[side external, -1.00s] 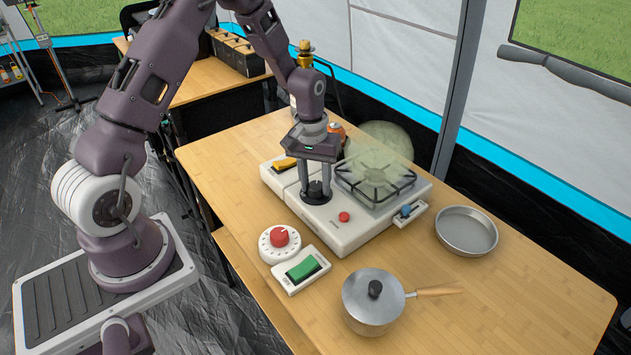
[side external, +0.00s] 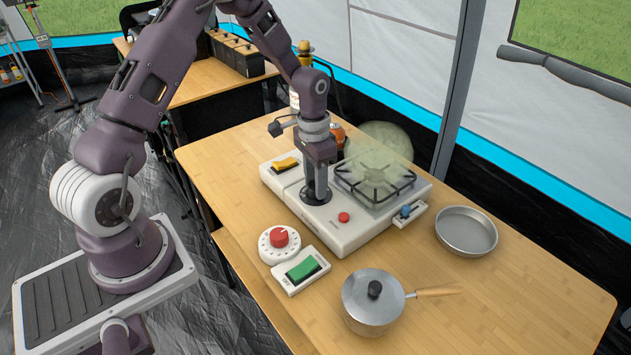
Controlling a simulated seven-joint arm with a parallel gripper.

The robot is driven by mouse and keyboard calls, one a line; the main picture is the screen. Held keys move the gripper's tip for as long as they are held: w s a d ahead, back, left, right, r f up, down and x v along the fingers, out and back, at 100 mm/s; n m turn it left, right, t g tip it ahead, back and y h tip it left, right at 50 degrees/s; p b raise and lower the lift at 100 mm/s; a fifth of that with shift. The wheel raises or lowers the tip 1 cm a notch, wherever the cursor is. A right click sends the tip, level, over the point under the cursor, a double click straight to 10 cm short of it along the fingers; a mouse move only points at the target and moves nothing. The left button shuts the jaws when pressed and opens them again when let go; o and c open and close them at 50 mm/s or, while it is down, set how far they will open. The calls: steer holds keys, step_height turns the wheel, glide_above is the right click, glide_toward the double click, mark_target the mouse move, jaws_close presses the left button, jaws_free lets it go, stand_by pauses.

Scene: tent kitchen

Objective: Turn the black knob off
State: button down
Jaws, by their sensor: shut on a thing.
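The black knob sits on the top of the white camp stove (side external: 350,238), left of the burner grate; its round black base (side external: 307,197) shows around my fingertips. The knob itself is hidden behind my fingers. My gripper (side external: 316,194) points straight down over it and is shut on it.
A yellow switch (side external: 286,164) lies left of my gripper. A lidded pot (side external: 372,302) and round pan (side external: 466,232) stand on the table. The front right tabletop is clear.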

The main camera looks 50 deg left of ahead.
steer(key=shift+w+m, duration=0.1)
steer(key=shift+m, duration=0.2)
stand_by(0.4)
steer(key=c, duration=0.9)
jaws_free()
steer(key=shift+r, duration=0.1)
step_height(320, 180, up, 7)
steer(key=shift+a+r, duration=0.15)
steer(key=s+d+r+t+y, duration=0.1)
steer(key=s+d+r, duration=0.1)
steer(key=s+r, duration=0.25)
steer(key=s+d+r+n+t, duration=0.1)
steer(key=s+d+r, duration=0.15)
steer(key=r, duration=0.35)
steer(key=s+d+r+t+y, duration=0.1)
steer(key=s+r, duration=0.3)
steer(key=r, duration=0.1)
steer(key=s+d+r+t, duration=0.1)
steer(key=s+d, duration=0.1)
steer(key=s, duration=0.5)
steer(key=s+d+r+n+t+h, duration=0.1)
steer(key=s+d+r, duration=0.1)
steer(key=s, duration=0.5)
steer(key=shift+t, duration=0.3)
